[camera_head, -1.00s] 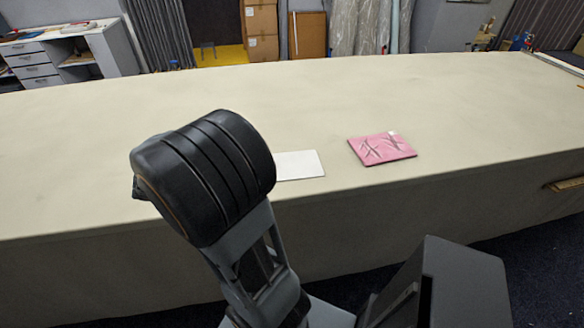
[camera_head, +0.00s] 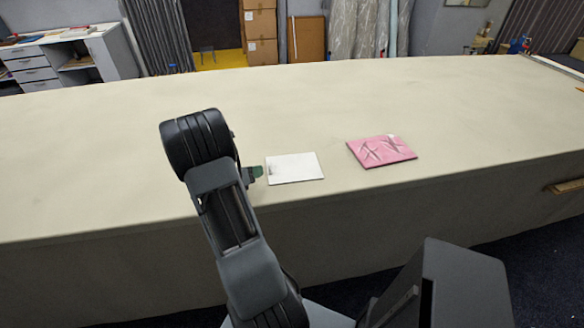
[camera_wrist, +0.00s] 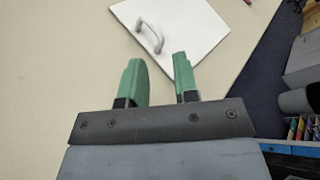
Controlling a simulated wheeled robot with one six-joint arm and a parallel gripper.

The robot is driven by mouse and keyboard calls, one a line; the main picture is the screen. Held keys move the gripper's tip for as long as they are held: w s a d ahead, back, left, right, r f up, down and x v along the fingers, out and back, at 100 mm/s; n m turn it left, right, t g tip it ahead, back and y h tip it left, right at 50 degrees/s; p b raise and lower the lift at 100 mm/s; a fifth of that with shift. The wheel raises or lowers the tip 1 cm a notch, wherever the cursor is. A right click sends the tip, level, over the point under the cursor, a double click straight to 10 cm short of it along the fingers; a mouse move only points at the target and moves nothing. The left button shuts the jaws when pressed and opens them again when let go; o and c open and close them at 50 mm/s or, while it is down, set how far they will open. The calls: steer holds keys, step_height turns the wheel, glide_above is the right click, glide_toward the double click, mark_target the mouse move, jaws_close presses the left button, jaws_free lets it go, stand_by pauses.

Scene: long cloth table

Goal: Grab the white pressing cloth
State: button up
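The white pressing cloth (camera_head: 296,168) lies flat near the front edge of the table, a plain pale rectangle. In the wrist view the white cloth (camera_wrist: 192,30) fills the top middle, with a raised white loop or handle (camera_wrist: 150,36) near its left side. My gripper (camera_wrist: 157,60) has two green fingers held apart with nothing between them. The loop lies just beyond the fingertips, roughly in line with the gap. In the head view a green fingertip (camera_head: 256,172) shows just left of the cloth; the rest of my gripper is hidden behind the arm.
A pink patterned flat piece (camera_head: 381,151) lies to the right of the cloth, apart from it. The long cream table (camera_head: 300,100) is otherwise mostly clear, and its front edge runs close below the cloth. A small brown object (camera_head: 566,185) sits at the table's right front side.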

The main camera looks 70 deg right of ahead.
mark_target(266, 176)
steer(key=shift+f+p+x, duration=0.15)
steer(key=shift+p+x, duration=0.15)
steer(key=shift+x, duration=1.1)
steer(key=shift+f+p+x, duration=0.1)
steer(key=shift+p+x, duration=0.2)
steer(key=shift+x, duration=1.15)
steer(key=shift+w+a, duration=0.1)
steer(key=shift+w, duration=0.05)
steer(key=shift+c, duration=0.4)
jaws_close()
